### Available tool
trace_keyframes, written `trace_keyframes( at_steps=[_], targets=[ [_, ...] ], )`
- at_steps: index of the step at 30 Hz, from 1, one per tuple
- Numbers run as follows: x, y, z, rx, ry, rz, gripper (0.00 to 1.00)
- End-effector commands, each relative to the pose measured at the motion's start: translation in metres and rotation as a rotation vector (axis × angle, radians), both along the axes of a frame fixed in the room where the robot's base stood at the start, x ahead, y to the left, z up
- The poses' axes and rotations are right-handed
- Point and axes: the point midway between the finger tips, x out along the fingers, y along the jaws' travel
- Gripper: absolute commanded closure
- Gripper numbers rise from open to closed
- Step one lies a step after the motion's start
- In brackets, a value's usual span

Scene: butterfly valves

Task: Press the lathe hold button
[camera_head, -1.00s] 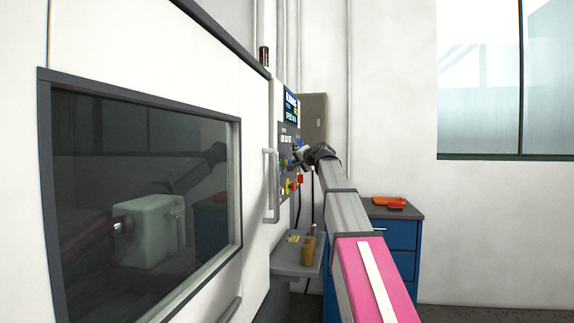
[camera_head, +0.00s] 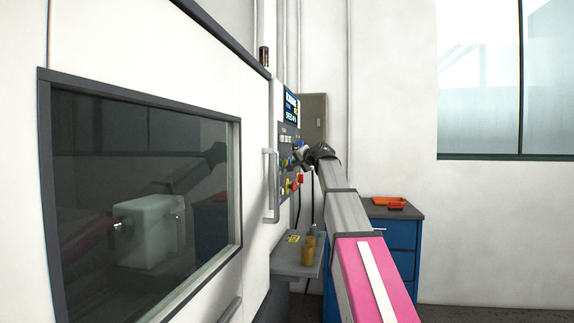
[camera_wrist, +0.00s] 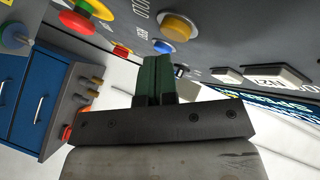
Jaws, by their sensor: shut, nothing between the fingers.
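The lathe control panel (camera_head: 286,128) stands on the right edge of the white lathe, with a lit screen (camera_head: 291,108) at its top. My gripper (camera_head: 298,154) is at the panel's front. In the wrist view its green fingers (camera_wrist: 157,78) are shut and empty, pointing along the panel. A blue button (camera_wrist: 163,46) and an orange button (camera_wrist: 178,26) lie just beyond the tips. A red, yellow and green button group (camera_wrist: 86,14) is at the upper left, white keys (camera_wrist: 275,76) at the right. I cannot read which button is hold, nor tell whether the tips touch the panel.
A vertical door handle (camera_head: 270,185) stands left of the panel. A grey shelf (camera_head: 290,270) with brass-coloured cylinders (camera_head: 307,252) is below. A blue cabinet (camera_head: 402,236) with an orange tray (camera_head: 388,203) stands behind my arm. The wall side at right is clear.

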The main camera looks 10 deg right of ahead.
Motion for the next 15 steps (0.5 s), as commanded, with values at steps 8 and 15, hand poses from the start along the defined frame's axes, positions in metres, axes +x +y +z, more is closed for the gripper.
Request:
trace_keyframes(
  at_steps=[8,15],
  targets=[
    [0.0025,0.0075,0.0002,0.0,0.0,0.0,1.0],
    [0.0024,0.0073,0.0001,0.0,0.0,0.0,1.0]
  ],
)
